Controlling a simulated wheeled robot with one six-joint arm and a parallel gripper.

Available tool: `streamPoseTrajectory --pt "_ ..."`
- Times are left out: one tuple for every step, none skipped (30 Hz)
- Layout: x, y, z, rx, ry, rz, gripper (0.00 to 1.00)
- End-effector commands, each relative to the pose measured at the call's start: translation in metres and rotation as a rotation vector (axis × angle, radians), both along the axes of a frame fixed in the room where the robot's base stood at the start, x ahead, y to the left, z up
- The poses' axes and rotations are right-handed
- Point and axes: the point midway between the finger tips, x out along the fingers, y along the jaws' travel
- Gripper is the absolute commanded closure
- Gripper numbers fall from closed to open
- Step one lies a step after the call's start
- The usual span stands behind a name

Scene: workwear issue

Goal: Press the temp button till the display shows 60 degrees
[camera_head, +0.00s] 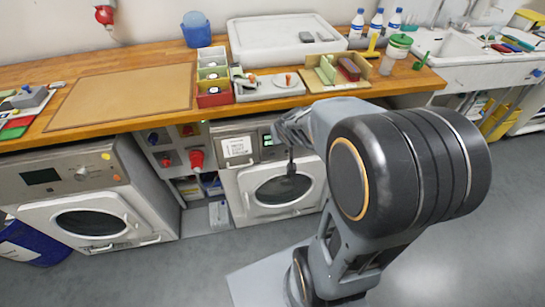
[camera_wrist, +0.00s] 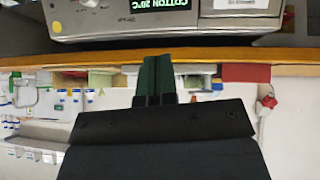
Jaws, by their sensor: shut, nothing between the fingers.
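The middle washing machine (camera_head: 229,178) stands under the wooden counter. Its lit display (camera_head: 267,141) shows green text, too small to read in the head view. In the wrist view, which is upside down, the display (camera_wrist: 160,3) reads "COTTON 20°C". A knob (camera_wrist: 90,3) and a small round button (camera_wrist: 57,27) show on the panel beside it; I cannot tell which control is the temp button. My gripper (camera_wrist: 157,60) is shut and empty, apart from the panel in the wrist view. In the head view my gripper (camera_head: 291,168) hangs before the machine, and my arm hides the panel's right part.
A second machine (camera_head: 85,205) stands at the left, with a red plug (camera_head: 197,159) between the two. The counter (camera_head: 140,73) above overhangs the panel and carries bins, trays and bottles. The grey floor (camera_head: 440,240) in front is mostly clear.

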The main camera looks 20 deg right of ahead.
Motion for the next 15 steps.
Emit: streamPoseTrajectory --pt "0.017 -0.015 -0.032 0.018 -0.038 0.007 1.00" --pt "0.028 -0.021 -0.045 0.037 -0.072 0.021 1.00" --pt "0.038 -0.026 -0.063 0.072 -0.112 0.044 1.00" --pt "0.045 -0.029 -0.076 0.105 -0.139 0.064 1.00" --pt "0.050 -0.031 -0.090 0.142 -0.163 0.084 1.00" --pt "0.055 -0.032 -0.108 0.202 -0.193 0.110 1.00" --pt "0.057 -0.032 -0.120 0.249 -0.212 0.130 1.00" --pt "0.057 -0.030 -0.133 0.299 -0.228 0.149 1.00" --pt "0.057 -0.028 -0.148 0.369 -0.246 0.172 1.00" --pt "0.055 -0.026 -0.158 0.423 -0.258 0.186 1.00" --pt "0.053 -0.023 -0.167 0.476 -0.269 0.200 1.00" --pt "0.050 -0.020 -0.179 0.545 -0.280 0.216 1.00" --pt "0.047 -0.018 -0.186 0.595 -0.288 0.227 1.00" --pt "0.044 -0.015 -0.192 0.641 -0.292 0.236 1.00" --pt "0.040 -0.012 -0.199 0.699 -0.299 0.246 1.00"
